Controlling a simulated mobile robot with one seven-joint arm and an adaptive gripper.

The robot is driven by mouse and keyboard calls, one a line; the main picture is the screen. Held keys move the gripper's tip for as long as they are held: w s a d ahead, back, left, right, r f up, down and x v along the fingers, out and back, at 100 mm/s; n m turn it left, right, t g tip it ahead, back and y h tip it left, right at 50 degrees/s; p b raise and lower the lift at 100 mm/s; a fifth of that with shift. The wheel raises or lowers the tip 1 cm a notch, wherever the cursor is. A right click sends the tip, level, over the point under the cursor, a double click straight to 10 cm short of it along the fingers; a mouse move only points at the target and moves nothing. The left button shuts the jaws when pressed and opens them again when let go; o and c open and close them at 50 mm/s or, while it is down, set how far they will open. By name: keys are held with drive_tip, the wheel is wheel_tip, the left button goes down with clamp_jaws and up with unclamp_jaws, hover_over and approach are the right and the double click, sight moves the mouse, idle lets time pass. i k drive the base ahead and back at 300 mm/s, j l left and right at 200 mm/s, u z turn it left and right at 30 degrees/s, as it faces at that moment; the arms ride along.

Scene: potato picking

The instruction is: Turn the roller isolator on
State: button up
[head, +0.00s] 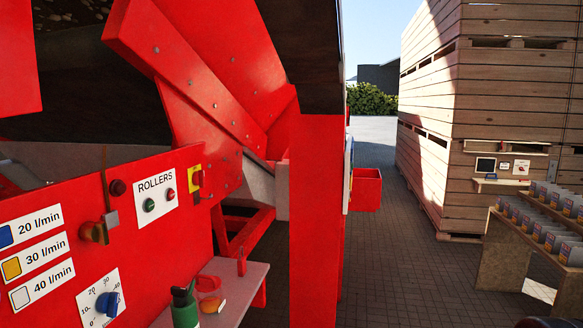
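The roller isolator appears to be the red rotary switch on a yellow plate (196,180), just right of the ROLLERS label on the red machine panel. It is seen at a steep angle, so I cannot tell which position its handle is in. The white ROLLERS plate (156,191) beside it carries a green button (149,205) and a red button (170,194). My gripper is not in view.
A blue dial (108,303) and flow labels (36,257) are lower left. A small shelf (245,278) holds a green bottle (185,306) and a red tub (208,286). A red post (316,210) stands right of the panel. Paved floor (400,270) is open beyond.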

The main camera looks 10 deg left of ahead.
sight(198, 177)
drive_tip(key=i+l+u, duration=0.15)
drive_tip(key=i+u, duration=0.3)
drive_tip(key=i+l+u, duration=0.35)
drive_tip(key=i+u, duration=0.15)
drive_tip(key=i+l+u, duration=0.45)
